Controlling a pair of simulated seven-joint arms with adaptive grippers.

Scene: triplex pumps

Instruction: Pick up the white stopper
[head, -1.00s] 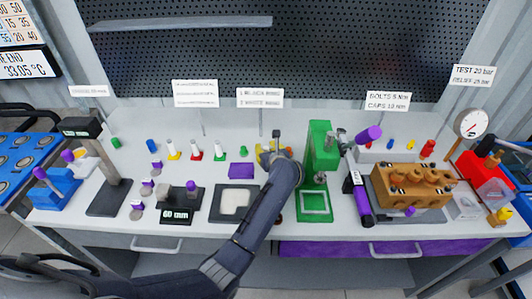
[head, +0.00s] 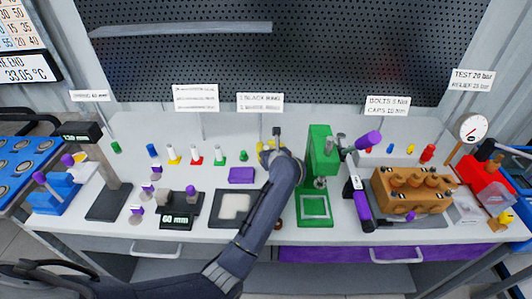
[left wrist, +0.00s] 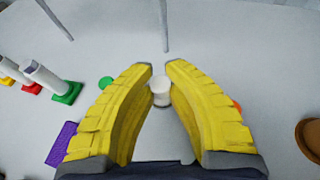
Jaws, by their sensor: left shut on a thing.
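The white stopper (left wrist: 160,90) is a small pale cylinder. In the left wrist view it sits between the tips of my left gripper's yellow fingers. My left gripper (left wrist: 159,71) is shut on it, with the fingertips against its upper part. In the head view my left gripper (head: 268,147) is over the back middle of the white bench, left of the green press; the stopper is hidden there. Whether the stopper touches the bench is hard to tell. My right gripper is not in view.
The green press (head: 320,160) stands close on the right. A purple block (head: 242,175) and a small green cylinder (head: 244,156) lie left of my gripper. White pins on coloured bases, such as the green-based one (head: 219,150), stand further left.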

